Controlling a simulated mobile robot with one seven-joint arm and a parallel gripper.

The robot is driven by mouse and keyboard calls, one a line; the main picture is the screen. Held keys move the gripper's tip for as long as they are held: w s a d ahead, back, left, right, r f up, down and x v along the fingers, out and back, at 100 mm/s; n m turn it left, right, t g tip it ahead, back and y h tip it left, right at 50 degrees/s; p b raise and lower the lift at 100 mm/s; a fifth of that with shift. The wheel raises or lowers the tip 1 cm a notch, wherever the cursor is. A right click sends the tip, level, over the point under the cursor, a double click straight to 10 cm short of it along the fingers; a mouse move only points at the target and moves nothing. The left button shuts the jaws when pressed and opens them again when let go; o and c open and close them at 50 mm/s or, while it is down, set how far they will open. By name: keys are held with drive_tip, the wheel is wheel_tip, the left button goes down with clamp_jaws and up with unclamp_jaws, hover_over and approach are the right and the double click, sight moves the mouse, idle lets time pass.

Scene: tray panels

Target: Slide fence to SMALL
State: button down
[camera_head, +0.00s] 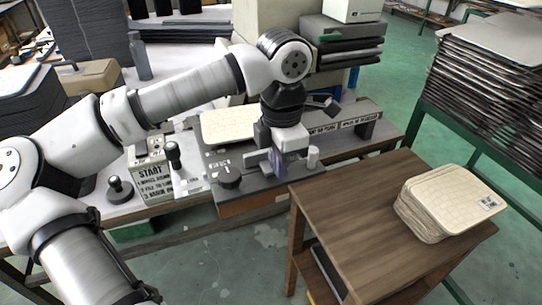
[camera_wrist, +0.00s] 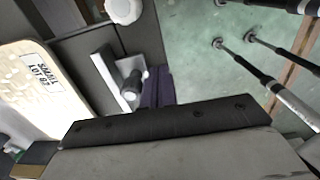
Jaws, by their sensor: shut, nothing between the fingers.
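My gripper (camera_head: 284,168) is shut and empty, pointing down over the grey bench machine (camera_head: 250,190). Its dark purple fingers (camera_wrist: 157,88) are together in the wrist view. A light grey upright bar, which looks like the fence (camera_wrist: 104,78), stands beside the fingers; in the head view it shows left of my gripper (camera_head: 256,157). Small labels (camera_head: 219,163) on the machine are too small to read.
A cream tray panel (camera_head: 228,125) lies behind the machine, left of my gripper. A white round knob (camera_head: 313,156) stands right of my gripper. A wooden table (camera_head: 370,215) holds stacked panels (camera_head: 450,200).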

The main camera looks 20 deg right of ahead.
drive_tip(key=shift+w, duration=0.2)
drive_tip(key=shift+w+a, duration=0.15)
drive_tip(key=shift+w, duration=3.35)
drive_tip(key=shift+s, duration=0.65)
drive_tip(key=shift+r+p, duration=2.25)
drive_tip(key=shift+r, duration=1.3)
